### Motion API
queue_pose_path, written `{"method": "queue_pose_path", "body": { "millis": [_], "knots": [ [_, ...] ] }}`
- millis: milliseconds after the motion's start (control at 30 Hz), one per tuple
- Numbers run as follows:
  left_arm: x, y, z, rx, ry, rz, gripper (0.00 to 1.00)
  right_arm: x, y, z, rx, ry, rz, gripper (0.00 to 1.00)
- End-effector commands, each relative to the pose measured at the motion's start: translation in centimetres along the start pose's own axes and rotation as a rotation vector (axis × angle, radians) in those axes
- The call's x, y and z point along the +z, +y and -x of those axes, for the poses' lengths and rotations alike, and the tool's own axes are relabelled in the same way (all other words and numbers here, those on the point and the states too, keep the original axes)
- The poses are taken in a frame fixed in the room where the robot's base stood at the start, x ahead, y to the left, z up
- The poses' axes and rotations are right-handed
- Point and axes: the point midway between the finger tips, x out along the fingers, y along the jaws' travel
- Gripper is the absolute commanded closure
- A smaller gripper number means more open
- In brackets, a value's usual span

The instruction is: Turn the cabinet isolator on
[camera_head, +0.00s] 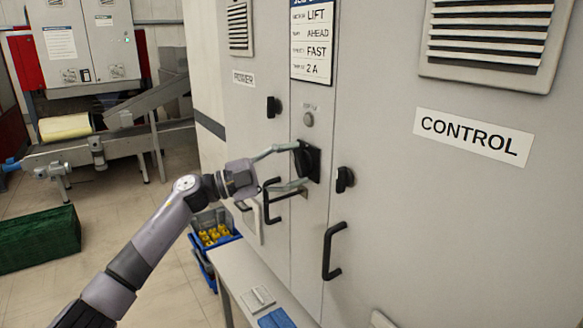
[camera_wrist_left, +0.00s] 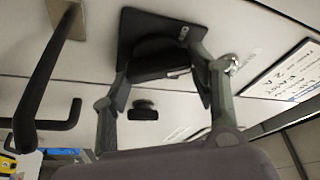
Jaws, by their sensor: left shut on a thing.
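The cabinet isolator (camera_head: 313,162) is a black rotary switch on a square black plate, on the narrow grey panel between the POWER and CONTROL doors. My left gripper (camera_head: 299,168) reaches it from the left, one finger above and one below, shut on its knob. In the left wrist view the isolator's black plate (camera_wrist_left: 150,28) lies ahead, and the fingers of the gripper (camera_wrist_left: 163,72) stand on both sides of the knob. My right gripper is not in view.
Black pull handles (camera_head: 334,250) and small black latches (camera_head: 345,179) stick out from the cabinet near the isolator. A round lamp (camera_head: 308,118) sits above it. A narrow bench (camera_head: 233,262) stands below, beside a blue crate (camera_head: 228,240) holding yellow pieces.

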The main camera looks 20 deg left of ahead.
Motion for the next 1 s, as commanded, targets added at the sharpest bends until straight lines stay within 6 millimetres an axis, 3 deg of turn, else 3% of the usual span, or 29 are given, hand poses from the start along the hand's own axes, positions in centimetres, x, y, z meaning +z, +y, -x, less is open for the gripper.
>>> {"method": "queue_pose_path", "body": {
  "millis": [500,1000],
  "knots": [
    [0.05,-0.03,0.02,0.155,-0.002,-0.368,0.73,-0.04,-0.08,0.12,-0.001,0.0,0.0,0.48],
    [0.05,0.09,-0.01,0.199,-0.001,-0.47,0.73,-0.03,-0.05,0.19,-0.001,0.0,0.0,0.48]
  ]
}}
